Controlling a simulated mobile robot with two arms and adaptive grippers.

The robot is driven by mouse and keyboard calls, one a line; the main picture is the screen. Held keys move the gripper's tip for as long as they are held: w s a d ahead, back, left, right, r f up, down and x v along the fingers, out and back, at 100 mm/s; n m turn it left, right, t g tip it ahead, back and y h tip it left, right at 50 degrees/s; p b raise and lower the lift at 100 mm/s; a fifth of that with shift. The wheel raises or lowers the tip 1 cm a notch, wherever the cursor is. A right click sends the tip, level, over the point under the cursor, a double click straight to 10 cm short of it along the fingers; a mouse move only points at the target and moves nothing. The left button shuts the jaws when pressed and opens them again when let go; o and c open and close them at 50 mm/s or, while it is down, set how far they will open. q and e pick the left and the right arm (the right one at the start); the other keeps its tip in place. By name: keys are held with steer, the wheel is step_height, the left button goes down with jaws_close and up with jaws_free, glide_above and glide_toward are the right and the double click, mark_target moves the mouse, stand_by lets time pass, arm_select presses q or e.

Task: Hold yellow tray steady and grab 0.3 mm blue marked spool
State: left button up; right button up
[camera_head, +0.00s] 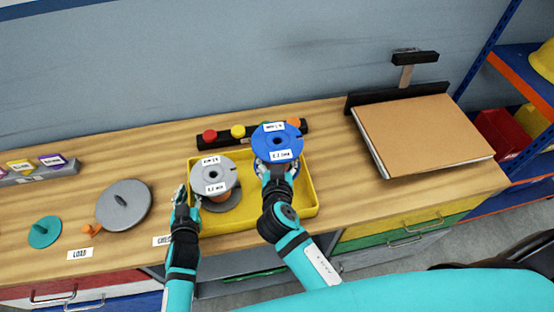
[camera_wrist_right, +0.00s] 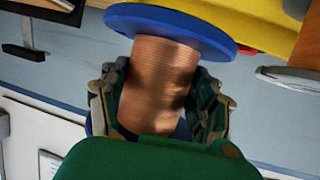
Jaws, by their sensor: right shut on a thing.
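The blue spool (camera_head: 277,141) has white labels on its top flange, with print too small to read surely. It is at the right side of the yellow tray (camera_head: 306,209); whether it touches the tray floor is hidden. My right gripper (camera_head: 276,172) is shut around its copper-coloured winding. The right wrist view shows the winding (camera_wrist_right: 158,85) between both fingers (camera_wrist_right: 160,105), below the blue flange (camera_wrist_right: 172,28). A grey spool (camera_head: 215,177) stands in the tray's left half. My left gripper (camera_head: 181,198) is at the tray's left wall; its finger gap is unclear.
A black bar with red, yellow and orange knobs (camera_head: 238,132) lies behind the tray. A grey disc (camera_head: 124,206) and teal disc (camera_head: 45,232) lie to the left. Bare wood lies between block and tray.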

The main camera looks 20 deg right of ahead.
arm_select(q)
steer(key=shift+o, duration=1)
arm_select(e)
steer(key=shift+r, duration=0.1)
arm_select(q)
steer(key=v, duration=1.2)
